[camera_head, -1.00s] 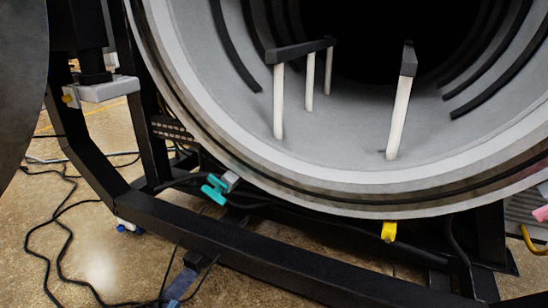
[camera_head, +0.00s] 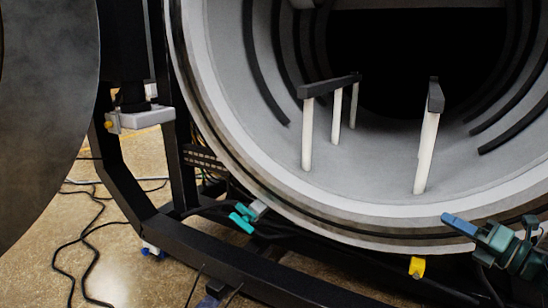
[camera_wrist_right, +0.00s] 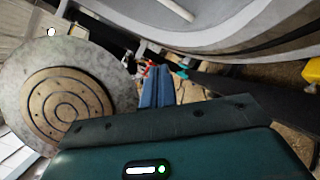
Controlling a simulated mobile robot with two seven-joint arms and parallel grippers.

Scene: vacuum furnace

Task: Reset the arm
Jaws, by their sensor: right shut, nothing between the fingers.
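My right gripper (camera_head: 460,225) comes in at the lower right of the head view, in front of the furnace's lower rim. Its blue fingers are together with nothing between them. In the right wrist view its blue fingers (camera_wrist_right: 156,88) lie side by side, pointing away above the dark green gripper body. My left gripper is not in view. The round furnace chamber (camera_head: 270,180) is open, with a light grey lining and a dark interior. White posts (camera_head: 425,150) carrying dark bars stand inside it.
A black frame (camera_head: 225,255) supports the furnace. A teal-handled valve (camera_head: 242,218) and a yellow part (camera_head: 417,267) sit under the rim. A large grey door (camera_head: 45,110) stands at the left. Black cables (camera_head: 90,240) lie on the floor.

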